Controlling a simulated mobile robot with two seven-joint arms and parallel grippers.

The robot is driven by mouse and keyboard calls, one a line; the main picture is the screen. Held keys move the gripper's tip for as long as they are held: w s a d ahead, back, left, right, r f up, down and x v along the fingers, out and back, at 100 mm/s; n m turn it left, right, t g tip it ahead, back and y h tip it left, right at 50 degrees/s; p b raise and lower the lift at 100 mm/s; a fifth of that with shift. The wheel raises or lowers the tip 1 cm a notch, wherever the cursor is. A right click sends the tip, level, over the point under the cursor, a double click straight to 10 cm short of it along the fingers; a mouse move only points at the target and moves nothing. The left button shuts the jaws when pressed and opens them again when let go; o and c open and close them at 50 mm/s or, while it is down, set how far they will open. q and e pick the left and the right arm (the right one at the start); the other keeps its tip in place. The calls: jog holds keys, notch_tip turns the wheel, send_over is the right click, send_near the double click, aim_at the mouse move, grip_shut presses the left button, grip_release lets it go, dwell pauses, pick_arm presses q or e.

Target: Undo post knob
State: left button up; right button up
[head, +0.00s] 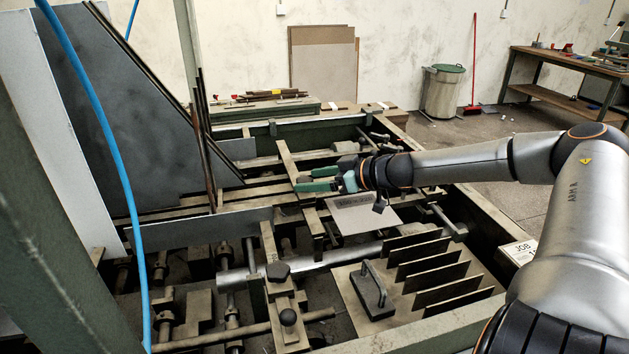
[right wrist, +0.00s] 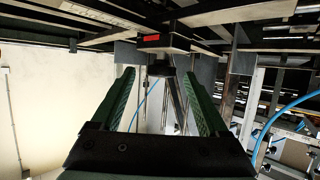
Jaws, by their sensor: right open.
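Two dark knobs show in the head view: a faceted one (head: 278,271) on a flat bar, and a round one (head: 288,317) nearer on the same bar. I cannot tell which of them is the post knob. My right gripper (head: 308,179) is over the middle of the feeder frame, above and beyond both knobs, with its green fingers pointing left. In the right wrist view its fingers (right wrist: 158,80) are apart with nothing held between them. A dark block with a red label (right wrist: 163,42) lies ahead of the fingertips. My left gripper is not in view.
A plate with dark upright fins (head: 430,270) and a black handled block (head: 371,290) lies at front right. A pale board (head: 362,214) is below my right gripper. Large grey sheets (head: 120,120) and a blue hose (head: 110,150) stand at left. Rails and bars crowd the frame.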

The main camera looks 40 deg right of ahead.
grip_shut()
dwell(0.5)
